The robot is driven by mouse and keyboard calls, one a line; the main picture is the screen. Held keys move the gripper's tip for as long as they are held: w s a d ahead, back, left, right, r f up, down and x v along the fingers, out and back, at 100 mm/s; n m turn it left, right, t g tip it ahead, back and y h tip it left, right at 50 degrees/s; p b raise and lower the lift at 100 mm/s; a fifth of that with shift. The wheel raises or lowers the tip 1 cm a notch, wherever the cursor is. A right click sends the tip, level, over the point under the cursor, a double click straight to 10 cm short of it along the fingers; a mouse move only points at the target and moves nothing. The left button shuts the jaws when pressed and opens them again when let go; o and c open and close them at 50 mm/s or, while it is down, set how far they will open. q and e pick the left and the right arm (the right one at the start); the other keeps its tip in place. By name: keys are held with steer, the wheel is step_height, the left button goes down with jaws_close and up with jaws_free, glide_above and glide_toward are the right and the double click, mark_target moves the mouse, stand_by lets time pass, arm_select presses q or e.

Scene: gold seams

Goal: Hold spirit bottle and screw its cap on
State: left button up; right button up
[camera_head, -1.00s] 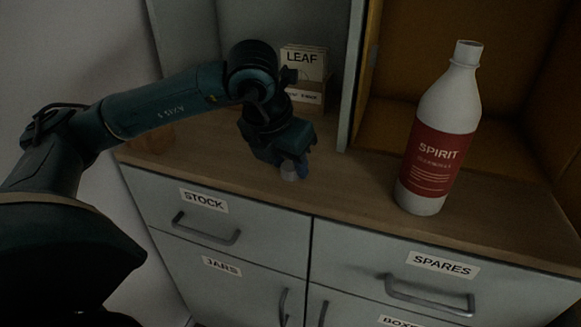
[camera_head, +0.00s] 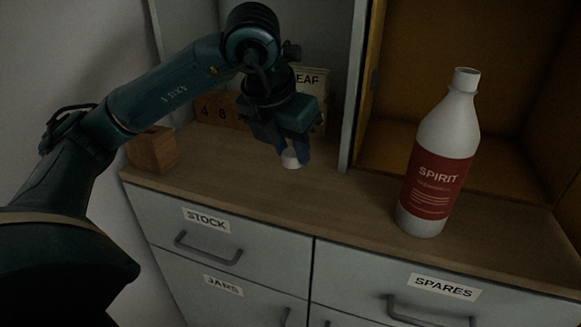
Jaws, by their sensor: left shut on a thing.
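The spirit bottle (camera_head: 440,160) is white with a red label reading SPIRIT. It stands upright on the wooden counter at the right, with its narrow neck (camera_head: 466,80) at the top. My left gripper (camera_head: 292,152) points down over the counter, left of the bottle and well apart from it. Its blue fingers are shut on a small white cap (camera_head: 290,159), partly hidden between them. The cap appears to be above the counter top. My right gripper is not in view.
Behind my left gripper stand a box labelled LEAF (camera_head: 312,90) and wooden number blocks (camera_head: 220,109). A wooden block (camera_head: 152,150) sits at the counter's left end. A grey upright panel (camera_head: 357,90) borders the ochre compartment (camera_head: 420,60). The counter (camera_head: 350,200) between gripper and bottle is clear.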

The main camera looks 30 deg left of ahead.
arm_select(q)
steer(key=shift+r, duration=1.4)
